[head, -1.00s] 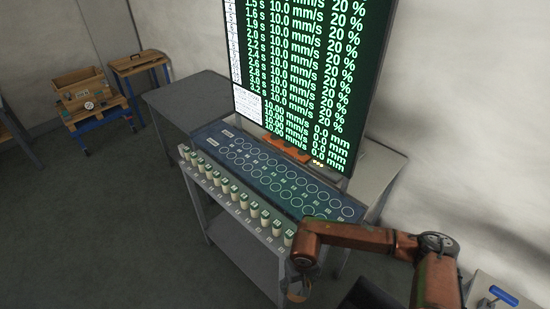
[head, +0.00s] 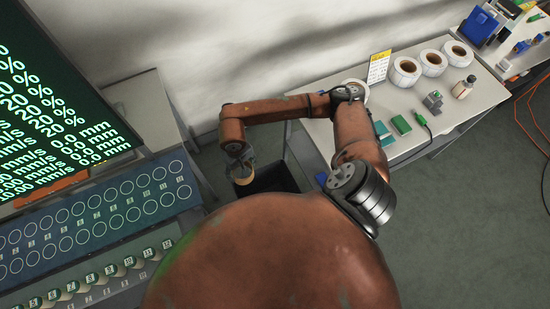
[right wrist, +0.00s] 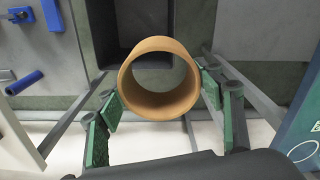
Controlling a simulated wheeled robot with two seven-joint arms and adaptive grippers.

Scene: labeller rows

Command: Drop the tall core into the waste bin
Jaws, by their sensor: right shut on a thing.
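My right gripper (head: 241,168) is shut on the tall core (head: 244,181), a tan tube. In the right wrist view the core (right wrist: 160,106) sits between the green finger pads of the gripper (right wrist: 161,100), its open end facing the camera. The waste bin (head: 278,179) is a dark, open box between the two tables. In the head view the core is at the bin's left edge. In the right wrist view the bin (right wrist: 112,30) lies beyond the core, which hides part of it. My left gripper is not in view.
A labeller panel (head: 90,219) with rows of circles and a large screen (head: 50,110) stand left. A table (head: 455,104) with label rolls (head: 433,62), green blocks (head: 401,124) and a bottle (head: 463,88) stands right. A brown link of mine covers the bottom middle.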

